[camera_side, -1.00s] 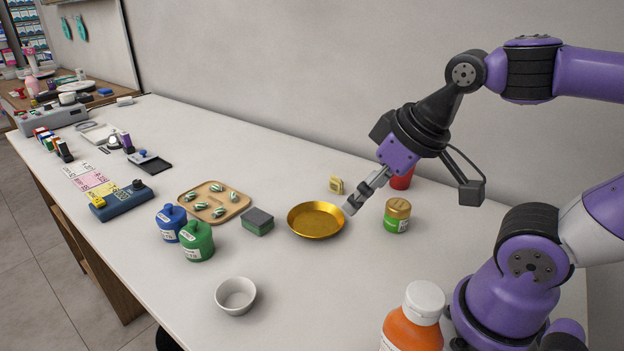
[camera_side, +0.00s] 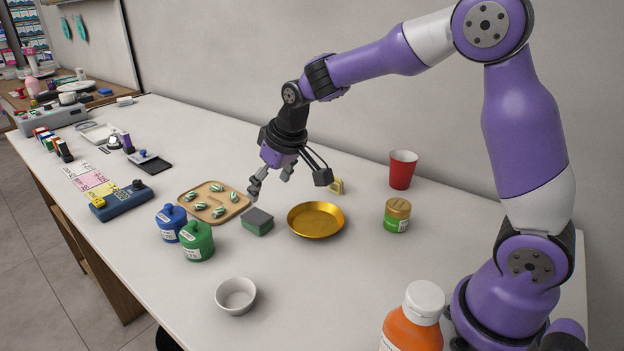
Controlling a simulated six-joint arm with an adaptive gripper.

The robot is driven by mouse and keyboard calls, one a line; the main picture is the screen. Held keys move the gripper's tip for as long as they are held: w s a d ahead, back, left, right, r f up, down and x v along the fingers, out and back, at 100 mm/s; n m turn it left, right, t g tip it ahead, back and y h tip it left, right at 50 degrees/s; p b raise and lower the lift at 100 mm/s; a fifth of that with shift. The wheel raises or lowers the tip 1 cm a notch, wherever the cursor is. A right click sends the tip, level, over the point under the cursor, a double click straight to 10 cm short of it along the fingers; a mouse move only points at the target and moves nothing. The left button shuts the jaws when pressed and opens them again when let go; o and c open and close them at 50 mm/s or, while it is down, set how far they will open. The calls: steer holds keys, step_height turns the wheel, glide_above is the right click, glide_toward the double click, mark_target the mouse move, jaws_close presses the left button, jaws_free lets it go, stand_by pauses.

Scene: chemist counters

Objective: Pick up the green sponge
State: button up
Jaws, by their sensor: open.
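The green sponge (camera_side: 257,226) lies on the white counter, with a dark grey top face. It sits between the wooden tray and the gold dish. My gripper (camera_side: 270,188) is open and empty. It hangs above the counter, a little above and behind the sponge in the side view, with its fingers pointing down. The fingers appear apart from the sponge; the exact distance is hard to tell.
A gold dish (camera_side: 316,220) stands just right of the sponge. A wooden tray (camera_side: 241,203) with several capsules, a blue jar (camera_side: 171,222) and a green jar (camera_side: 196,241) stand left. A white bowl (camera_side: 236,296) is in front. A red cup (camera_side: 402,169) stands at right.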

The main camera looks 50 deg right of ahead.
mark_target(260, 218)
steer(key=x, duration=1)
steer(key=shift+d+f, duration=0.1)
steer(key=shift+f, duration=0.1)
steer(key=c, duration=1)
